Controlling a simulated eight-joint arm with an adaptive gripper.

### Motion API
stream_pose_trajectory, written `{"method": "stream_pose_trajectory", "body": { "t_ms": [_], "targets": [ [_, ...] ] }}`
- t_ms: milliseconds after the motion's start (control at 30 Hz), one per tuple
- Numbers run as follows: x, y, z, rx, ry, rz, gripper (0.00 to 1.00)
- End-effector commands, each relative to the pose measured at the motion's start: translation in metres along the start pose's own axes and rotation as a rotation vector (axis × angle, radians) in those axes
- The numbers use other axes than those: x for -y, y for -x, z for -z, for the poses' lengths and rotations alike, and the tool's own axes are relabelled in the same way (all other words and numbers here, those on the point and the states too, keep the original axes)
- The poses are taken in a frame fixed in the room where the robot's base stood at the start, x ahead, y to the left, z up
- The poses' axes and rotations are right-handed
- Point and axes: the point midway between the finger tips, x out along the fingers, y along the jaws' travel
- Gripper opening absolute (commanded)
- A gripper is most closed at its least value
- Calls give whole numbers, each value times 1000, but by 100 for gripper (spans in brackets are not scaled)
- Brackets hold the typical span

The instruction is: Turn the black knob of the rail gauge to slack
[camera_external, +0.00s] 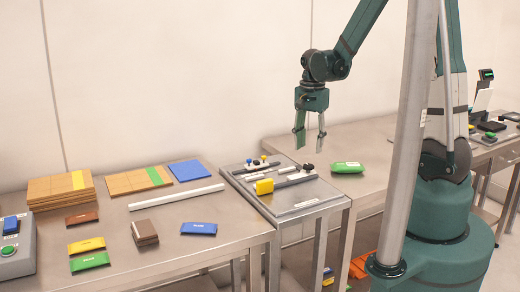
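The rail gauge (312,201) appears to be the grey plate with rails and small knobs on the narrow metal table at the middle. A black knob (308,168) stands at its right rear side; its pointer and markings are too small to read.
A green packet (347,168) lies right of the plate. The left table holds cardboard stacks (60,192), a blue sheet (188,170), a pale bar (177,197), several coloured packets and a box with a green button (9,252). A metal post (408,150) stands in front of my arm.

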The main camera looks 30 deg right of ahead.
Motion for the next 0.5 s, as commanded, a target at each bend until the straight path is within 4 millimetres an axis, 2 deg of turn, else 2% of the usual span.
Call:
{"method": "stream_pose_trajectory", "body": {
  "t_ms": [500],
  "targets": [
    [0,-49,0,0,0,0,40]
  ]
}}
